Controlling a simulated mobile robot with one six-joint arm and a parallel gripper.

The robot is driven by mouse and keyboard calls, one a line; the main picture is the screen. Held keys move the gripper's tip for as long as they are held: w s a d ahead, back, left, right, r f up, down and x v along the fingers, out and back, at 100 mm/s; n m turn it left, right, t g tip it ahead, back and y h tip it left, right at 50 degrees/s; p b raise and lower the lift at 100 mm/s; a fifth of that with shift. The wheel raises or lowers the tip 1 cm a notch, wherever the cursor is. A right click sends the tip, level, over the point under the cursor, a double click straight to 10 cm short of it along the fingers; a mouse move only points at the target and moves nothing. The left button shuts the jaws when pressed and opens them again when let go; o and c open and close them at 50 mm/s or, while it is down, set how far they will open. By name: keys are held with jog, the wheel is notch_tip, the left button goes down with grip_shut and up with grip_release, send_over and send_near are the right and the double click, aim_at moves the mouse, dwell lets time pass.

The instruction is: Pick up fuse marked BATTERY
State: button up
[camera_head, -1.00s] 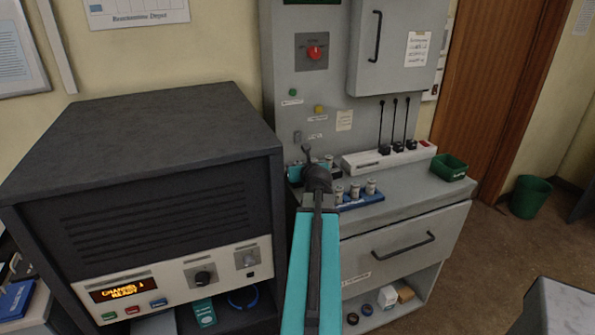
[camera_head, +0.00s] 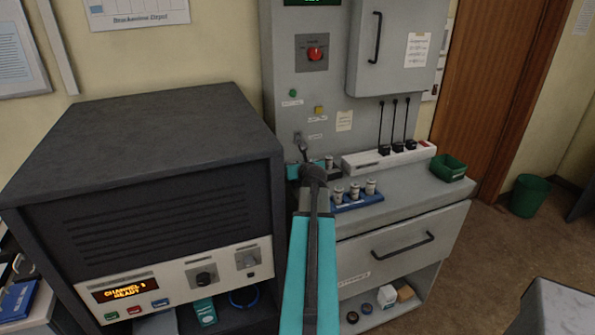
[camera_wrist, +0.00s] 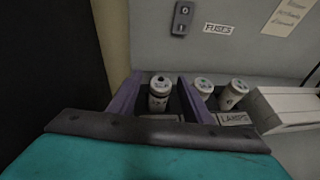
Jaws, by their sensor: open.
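In the wrist view my gripper (camera_wrist: 159,78) is open, with its two purplish fingers on either side of a pale fuse (camera_wrist: 159,94). I cannot read that fuse's marking, and the dark bar of my gripper hides part of its label. Two more pale fuses, one in the middle (camera_wrist: 204,86) and one on the right (camera_wrist: 235,92), stand to the right of the fingers, by a label reading LAMPS (camera_wrist: 235,118). In the head view my arm hides most of this row; one fuse (camera_head: 329,162) shows. No BATTERY marking is legible.
A blue tray (camera_head: 346,208) with three upright fuses (camera_head: 354,191) stands on the shelf in front. A large dark radio cabinet (camera_head: 150,170) stands close on the left.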

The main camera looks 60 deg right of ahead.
dwell(0.5)
grip_shut()
jog(key=shift+r, duration=0.1)
jog(key=shift+r+b, duration=0.35)
jog(key=shift+r, duration=1.35)
jog(key=s+a+b, duration=0.3)
jog(key=s+a, duration=0.2)
jog(key=s, duration=0.4)
jog(key=shift+a+r+b, duration=0.3)
jog(key=shift+a+b, duration=0.1)
jog(key=shift+b, duration=0.35)
jog(key=b, duration=0.3)
jog(key=shift+s, duration=0.25)
jog(key=s+a+b, duration=0.1)
jog(key=b, duration=0.5)
